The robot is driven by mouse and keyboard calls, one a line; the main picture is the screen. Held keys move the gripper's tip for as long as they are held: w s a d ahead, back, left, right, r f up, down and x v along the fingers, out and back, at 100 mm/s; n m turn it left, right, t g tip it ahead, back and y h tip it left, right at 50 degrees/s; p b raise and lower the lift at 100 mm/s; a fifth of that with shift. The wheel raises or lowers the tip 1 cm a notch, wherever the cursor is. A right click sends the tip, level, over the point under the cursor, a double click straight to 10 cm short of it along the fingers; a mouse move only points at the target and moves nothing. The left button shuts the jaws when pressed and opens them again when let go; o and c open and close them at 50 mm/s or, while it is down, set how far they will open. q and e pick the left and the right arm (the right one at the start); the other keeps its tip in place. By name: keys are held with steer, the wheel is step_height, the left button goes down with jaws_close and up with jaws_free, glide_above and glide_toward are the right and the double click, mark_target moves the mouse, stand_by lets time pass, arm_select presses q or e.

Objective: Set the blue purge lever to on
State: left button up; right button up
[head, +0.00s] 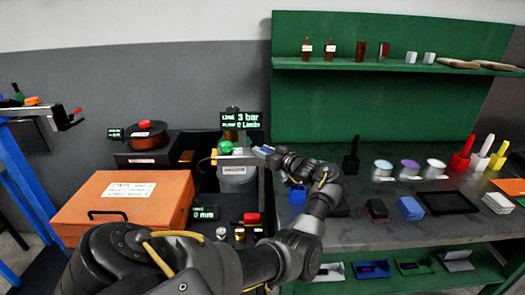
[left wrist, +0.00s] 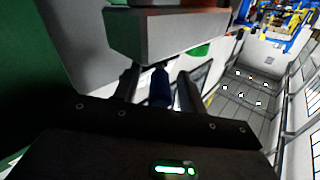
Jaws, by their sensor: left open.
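The blue purge lever (left wrist: 160,88) shows in the left wrist view as a blue grip between my two fingers, close to a grey block (left wrist: 165,35). My left gripper (left wrist: 160,92) is open, with one finger on each side of the lever; I cannot tell whether either finger touches it. In the head view my left gripper (head: 270,155) reaches in from the right side of the unit, beside a light grey bar (head: 238,158). A small blue patch shows there, mostly hidden by the gripper. The lever's setting cannot be read. My right gripper is out of view.
A display (head: 241,119) reads 3 bar and 0 l/min above a green knob (head: 225,147). An orange case (head: 125,205) stands at left. A green shelf (head: 400,66) is behind.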

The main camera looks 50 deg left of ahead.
arm_select(q)
steer(key=w+d+b, duration=0.1)
steer(key=d+b, duration=0.2)
steer(key=d, duration=0.7)
steer(key=shift+w+d, duration=0.15)
